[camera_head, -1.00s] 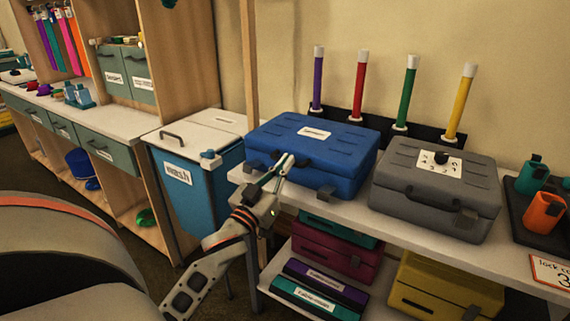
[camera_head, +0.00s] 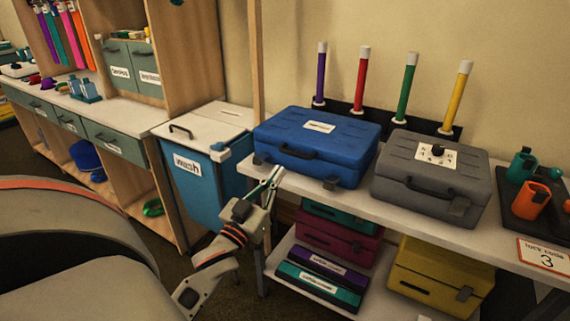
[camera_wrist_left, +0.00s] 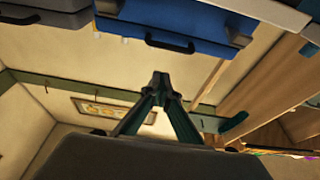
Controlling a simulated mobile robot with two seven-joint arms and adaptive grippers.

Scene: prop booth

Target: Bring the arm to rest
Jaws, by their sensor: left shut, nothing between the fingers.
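My left gripper (camera_head: 274,174) is shut and empty in the head view. It is in front of the table's left end, close to the blue case (camera_head: 322,146) and apart from it. In the left wrist view its fingers (camera_wrist_left: 160,80) meet at the tips with nothing between them. The blue case also shows at the top of the left wrist view (camera_wrist_left: 175,28). My right gripper is not in view.
A grey case (camera_head: 432,177) stands right of the blue one on the white table (camera_head: 480,238). A blue "wash" bin (camera_head: 195,190) stands left of my gripper. Several cases, one yellow (camera_head: 440,275), lie on the shelf below. Cups sit on a dark tray (camera_head: 510,199) at right.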

